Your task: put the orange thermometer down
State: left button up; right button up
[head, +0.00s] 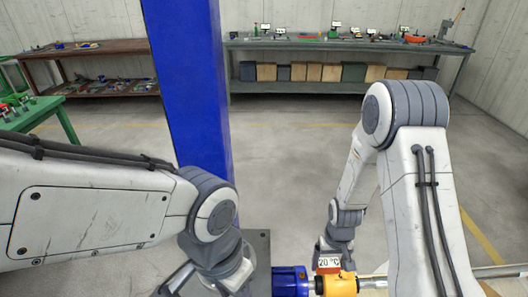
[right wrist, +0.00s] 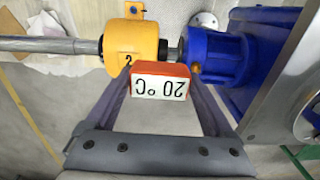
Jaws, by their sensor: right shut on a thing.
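The orange thermometer (right wrist: 161,82) is a small box with an orange edge and a white face reading 20 °C, upside down in the right wrist view. It also shows in the head view (head: 329,263), beside a yellow housing. My right gripper (right wrist: 160,76) is shut on it, a finger on each side. In the head view the right gripper (head: 334,252) is at the lower right of centre. My left gripper (head: 205,282) is at the bottom edge, its fingertips cut off, so its opening is unclear.
The yellow housing (right wrist: 135,40), marked 2, and a blue motor (right wrist: 230,60) lie close to the thermometer, with a metal shaft (right wrist: 45,45) running left. A blue column (head: 190,80) rises in front. Benches with tools (head: 345,45) stand at the back wall.

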jog(key=shift+w+r+b, duration=0.15)
jog(key=shift+r+b, duration=0.3)
jog(key=shift+r, duration=0.05)
pick_arm(q)
jog(key=shift+f, duration=0.95)
pick_arm(e)
jog(key=shift+r, duration=0.2)
